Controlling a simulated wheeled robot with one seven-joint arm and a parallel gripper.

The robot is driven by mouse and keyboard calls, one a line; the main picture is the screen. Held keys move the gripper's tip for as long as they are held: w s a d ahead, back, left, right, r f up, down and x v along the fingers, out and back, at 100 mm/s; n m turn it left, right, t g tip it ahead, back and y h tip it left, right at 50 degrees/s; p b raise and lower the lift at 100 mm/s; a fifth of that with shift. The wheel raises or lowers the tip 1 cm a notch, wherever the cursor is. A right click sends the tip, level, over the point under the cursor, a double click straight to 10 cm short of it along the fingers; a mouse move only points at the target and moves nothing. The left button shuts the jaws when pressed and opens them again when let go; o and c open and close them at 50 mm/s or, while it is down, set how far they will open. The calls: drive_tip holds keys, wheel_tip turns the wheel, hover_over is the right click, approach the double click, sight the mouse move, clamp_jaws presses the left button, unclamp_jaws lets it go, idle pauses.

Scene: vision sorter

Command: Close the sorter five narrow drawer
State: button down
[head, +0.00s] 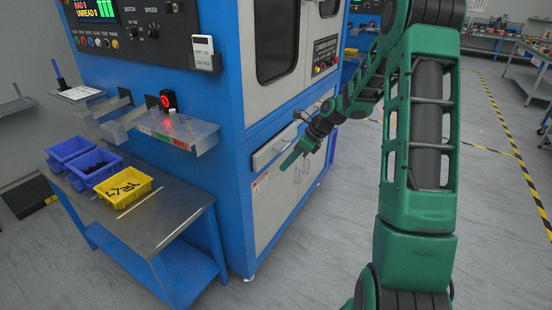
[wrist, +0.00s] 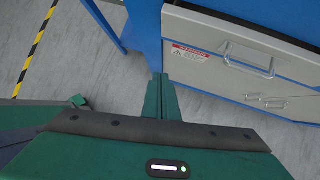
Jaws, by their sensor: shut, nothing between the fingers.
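The narrow drawer (head: 272,150) is a light grey front with a bar handle on the blue-framed sorter (head: 275,110). A dark gap runs behind the front's upper edge, so the drawer looks pulled out somewhat; how far I cannot tell. My gripper (head: 292,158) is shut and empty, in front of the drawer side of the sorter in the head view. In the wrist view its closed green fingers (wrist: 160,82) are left of the drawer front, apart from the handle.
Cabinet doors (head: 285,198) lie below the drawer. A metal side table (head: 165,215) holds a yellow bin (head: 124,187) and blue bins (head: 88,163). A sorter leg stands near my fingers in the wrist view. Open grey floor (head: 320,260) lies in front.

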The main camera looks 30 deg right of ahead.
wheel_tip(320, 180, down, 5)
drive_tip(key=s+t+y, duration=0.1)
drive_tip(key=t+y, duration=0.1)
drive_tip(key=y, duration=0.2)
drive_tip(key=m+t, duration=0.2)
drive_tip(key=t, duration=0.7)
approach(269, 155)
drive_tip(key=shift+y, duration=0.3)
drive_tip(key=x, duration=0.6)
drive_tip(key=shift+w+a+f, duration=0.1)
drive_tip(key=shift+w+f, duration=0.1)
drive_tip(key=shift+w, duration=0.05)
